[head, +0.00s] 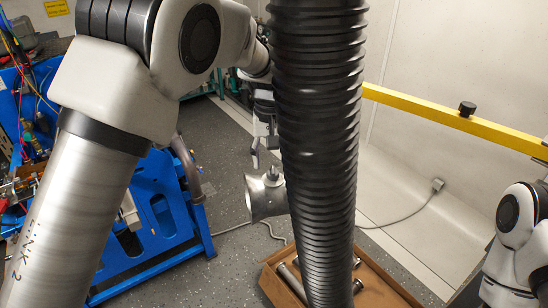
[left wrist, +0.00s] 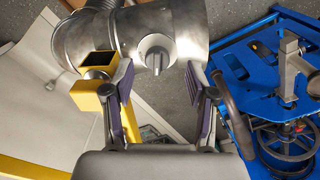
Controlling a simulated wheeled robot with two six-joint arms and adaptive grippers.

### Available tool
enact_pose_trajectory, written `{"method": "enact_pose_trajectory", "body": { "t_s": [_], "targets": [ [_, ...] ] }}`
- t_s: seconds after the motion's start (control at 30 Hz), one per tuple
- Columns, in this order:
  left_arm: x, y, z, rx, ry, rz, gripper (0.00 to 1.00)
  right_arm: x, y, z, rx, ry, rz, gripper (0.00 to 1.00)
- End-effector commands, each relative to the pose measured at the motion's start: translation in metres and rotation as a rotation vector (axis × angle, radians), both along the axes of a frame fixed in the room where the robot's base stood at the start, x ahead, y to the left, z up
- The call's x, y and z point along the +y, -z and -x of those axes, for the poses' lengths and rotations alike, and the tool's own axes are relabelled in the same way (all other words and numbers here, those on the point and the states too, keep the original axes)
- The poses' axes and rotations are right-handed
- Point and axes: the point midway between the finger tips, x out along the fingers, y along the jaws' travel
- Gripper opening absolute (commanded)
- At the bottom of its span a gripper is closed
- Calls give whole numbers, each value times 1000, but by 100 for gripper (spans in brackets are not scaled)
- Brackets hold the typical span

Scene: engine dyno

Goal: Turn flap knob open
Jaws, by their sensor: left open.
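The flap knob (left wrist: 155,52) is a grey round knob with a raised bar, on the side of a shiny metal duct (left wrist: 188,22) in the left wrist view. My left gripper (left wrist: 160,78) is open, its two purple-padded fingers on either side below the knob, apart from it. In the head view the left gripper (head: 264,150) hangs just above the metal duct (head: 262,200), partly hidden by a black ribbed hose (head: 318,130). The knob (head: 271,175) shows small there. My right gripper is outside both views.
A yellow beam (head: 440,112) with a black knob (head: 467,108) crosses at the right. A yellow square-tube bracket (left wrist: 97,64) sits close beside one left finger. A blue stand (head: 165,205) is at the left. A brown box (head: 388,288) with metal parts lies on the floor.

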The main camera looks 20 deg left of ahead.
Motion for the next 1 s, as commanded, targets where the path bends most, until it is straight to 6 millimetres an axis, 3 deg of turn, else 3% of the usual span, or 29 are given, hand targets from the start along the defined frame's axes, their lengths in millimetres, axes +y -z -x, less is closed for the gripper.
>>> {"method": "enact_pose_trajectory", "body": {
  "t_s": [0.2, 0.4, 0.43, 0.53, 0.6, 1.0],
  "targets": [
    [0, 29, -9, 8, 1, 0, 57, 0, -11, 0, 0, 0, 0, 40],
    [0, 32, -10, 8, 1, 0, 57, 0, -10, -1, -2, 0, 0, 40],
    [0, 32, -10, 8, 1, 0, 53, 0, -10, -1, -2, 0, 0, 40],
    [0, 32, -10, 8, 1, 0, 18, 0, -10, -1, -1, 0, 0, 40],
    [0, 32, -9, 9, 1, 1, 0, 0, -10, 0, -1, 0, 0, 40],
    [0, 31, -9, 10, 2, 1, 0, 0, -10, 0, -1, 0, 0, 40]
  ]
}}
